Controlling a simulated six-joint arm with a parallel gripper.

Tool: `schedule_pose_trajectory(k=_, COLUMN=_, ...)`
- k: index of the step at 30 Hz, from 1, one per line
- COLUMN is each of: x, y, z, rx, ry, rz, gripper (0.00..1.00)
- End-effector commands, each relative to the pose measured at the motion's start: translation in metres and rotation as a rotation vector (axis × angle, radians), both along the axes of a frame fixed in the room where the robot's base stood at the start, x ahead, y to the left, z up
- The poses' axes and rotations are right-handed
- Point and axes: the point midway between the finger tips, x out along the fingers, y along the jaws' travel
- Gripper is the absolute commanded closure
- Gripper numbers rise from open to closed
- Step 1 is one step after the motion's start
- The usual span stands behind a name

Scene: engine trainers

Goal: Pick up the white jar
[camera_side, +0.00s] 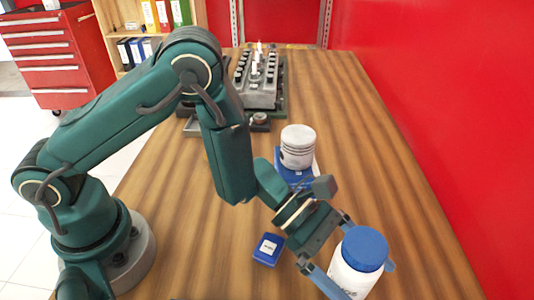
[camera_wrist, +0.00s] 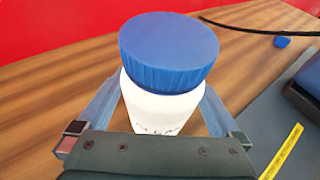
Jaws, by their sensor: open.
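The white jar (camera_side: 353,278) has a blue screw lid and stands upright near the front right of the wooden table. In the wrist view the jar (camera_wrist: 160,108) fills the middle, its lid toward the camera. My gripper (camera_side: 352,274) is open around the jar, with one blue finger on each side of the white body, below the lid. In the wrist view the fingers of my gripper (camera_wrist: 160,110) flank the jar. I cannot tell whether they touch it. The lower part of the jar is hidden by my gripper and the frame edge.
A white piston (camera_side: 298,147) stands on a blue item behind my gripper. A small blue box (camera_side: 268,249) lies left of the jar. An engine block (camera_side: 258,85) sits at the far end. A red wall (camera_side: 450,120) borders the right side.

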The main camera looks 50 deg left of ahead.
Motion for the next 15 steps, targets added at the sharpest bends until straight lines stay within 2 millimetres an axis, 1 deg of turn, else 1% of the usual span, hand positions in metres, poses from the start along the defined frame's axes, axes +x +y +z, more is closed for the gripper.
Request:
schedule_pose_trajectory(k=2, x=-0.0001, y=-0.0029, z=-0.0011, rx=0.000, ry=0.000, rz=-0.001, gripper=0.00)
schedule_pose_trajectory(k=8, x=0.0002, y=-0.0030, z=-0.0010, rx=0.000, ry=0.000, rz=0.000, gripper=0.00)
schedule_pose_trajectory(k=9, x=0.0002, y=-0.0030, z=-0.0011, rx=0.000, ry=0.000, rz=0.000, gripper=0.04)
schedule_pose_trajectory(k=11, x=0.0003, y=-0.0029, z=-0.0011, rx=0.000, ry=0.000, rz=0.000, gripper=0.27)
schedule_pose_trajectory(k=12, x=0.0003, y=-0.0029, z=-0.0010, rx=0.000, ry=0.000, rz=0.000, gripper=0.42)
schedule_pose_trajectory(k=14, x=0.0002, y=-0.0028, z=-0.0010, rx=0.000, ry=0.000, rz=0.000, gripper=0.65)
schedule_pose_trajectory(k=15, x=0.0002, y=-0.0028, z=-0.0010, rx=0.000, ry=0.000, rz=0.000, gripper=0.80)
